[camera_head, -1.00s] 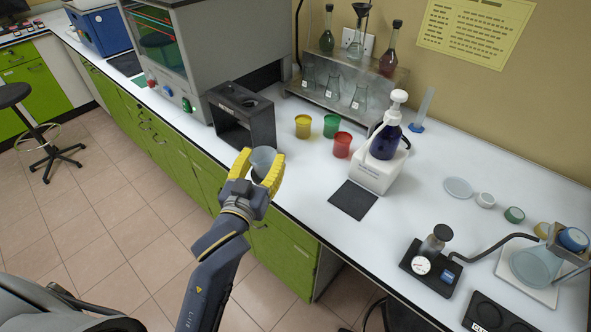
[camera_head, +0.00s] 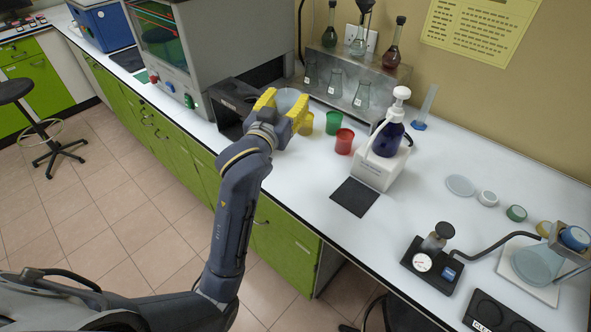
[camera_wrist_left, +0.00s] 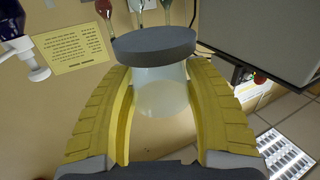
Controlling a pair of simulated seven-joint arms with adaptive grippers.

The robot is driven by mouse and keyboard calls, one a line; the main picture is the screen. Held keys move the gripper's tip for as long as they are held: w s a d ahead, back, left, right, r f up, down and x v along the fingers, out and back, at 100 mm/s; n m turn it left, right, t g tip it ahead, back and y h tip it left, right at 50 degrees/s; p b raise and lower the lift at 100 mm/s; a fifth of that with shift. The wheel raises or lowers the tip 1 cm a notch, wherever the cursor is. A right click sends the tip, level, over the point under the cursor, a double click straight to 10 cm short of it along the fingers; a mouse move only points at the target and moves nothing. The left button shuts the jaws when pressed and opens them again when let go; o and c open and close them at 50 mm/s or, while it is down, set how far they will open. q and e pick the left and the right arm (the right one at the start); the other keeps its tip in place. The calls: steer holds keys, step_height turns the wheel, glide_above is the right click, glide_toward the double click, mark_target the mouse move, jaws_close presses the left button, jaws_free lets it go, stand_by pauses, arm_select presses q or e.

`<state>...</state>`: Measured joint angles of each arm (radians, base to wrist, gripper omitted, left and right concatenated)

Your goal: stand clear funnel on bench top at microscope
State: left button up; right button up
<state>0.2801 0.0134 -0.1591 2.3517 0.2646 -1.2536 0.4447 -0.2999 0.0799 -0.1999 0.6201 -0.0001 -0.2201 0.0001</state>
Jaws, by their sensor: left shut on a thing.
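My left gripper (camera_head: 284,105), with yellow fingers, is shut on the clear funnel (camera_head: 288,98). It holds the funnel over the bench, just right of the black stand (camera_head: 232,104), which the gripper partly hides. In the left wrist view the yellow fingers (camera_wrist_left: 160,78) press both sides of the translucent funnel (camera_wrist_left: 160,95), with a grey disc (camera_wrist_left: 153,43) at its far end. Whether the funnel touches anything below cannot be told. No microscope can be clearly made out. My right gripper is not in view.
Yellow (camera_head: 306,123), green (camera_head: 333,122) and red cups (camera_head: 344,141) stand close right of the gripper. A metal flask rack (camera_head: 385,75) is behind. A pump bottle (camera_head: 388,138) stands on a white block. The bench top (camera_head: 440,150) is free right of it.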

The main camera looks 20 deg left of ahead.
arm_select(q)
step_height(320, 180, down, 21)
steer(key=shift+f, duration=0.15)
stand_by(0.7)
steer(key=shift+f, duration=0.15)
steer(key=o, duration=1.3)
steer(key=shift+c, duration=0.2)
steer(key=shift+r, duration=0.2)
steer(key=shift+o, duration=0.4)
steer(key=s, duration=0.8)
steer(key=s+a, duration=0.1)
steer(key=s, duration=0.3)
